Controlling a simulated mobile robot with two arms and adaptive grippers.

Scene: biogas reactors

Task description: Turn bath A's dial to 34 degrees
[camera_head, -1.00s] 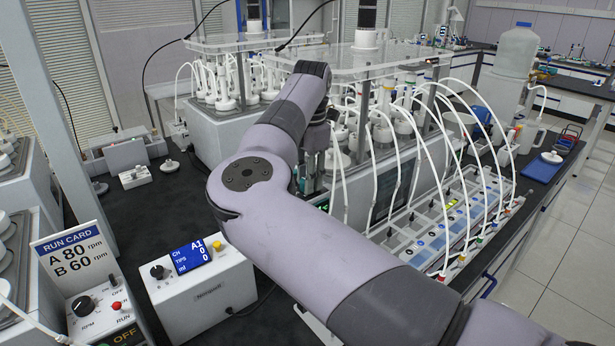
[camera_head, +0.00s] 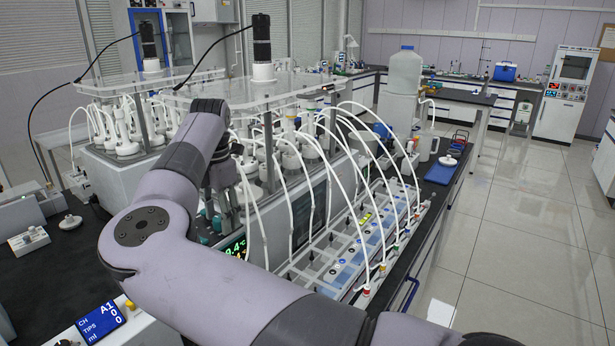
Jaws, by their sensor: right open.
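The nearer water bath (camera_head: 320,195) is a grey box with bottles in it under a clear plate. My right gripper (camera_head: 217,229) points down in front of this bath's front, just above the readout, with teal fingertip pads. It is open, and no object shows in it. The dial is not visible; my arm and gripper cover that part of the front. My left gripper is not in view.
A second bath (camera_head: 112,183) stands behind at the left. White tubes arch from the nearer bath to a rack of coloured ports (camera_head: 345,270) on its right. A pump box with a blue screen (camera_head: 101,321) is at the lower left. Floor at the right is clear.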

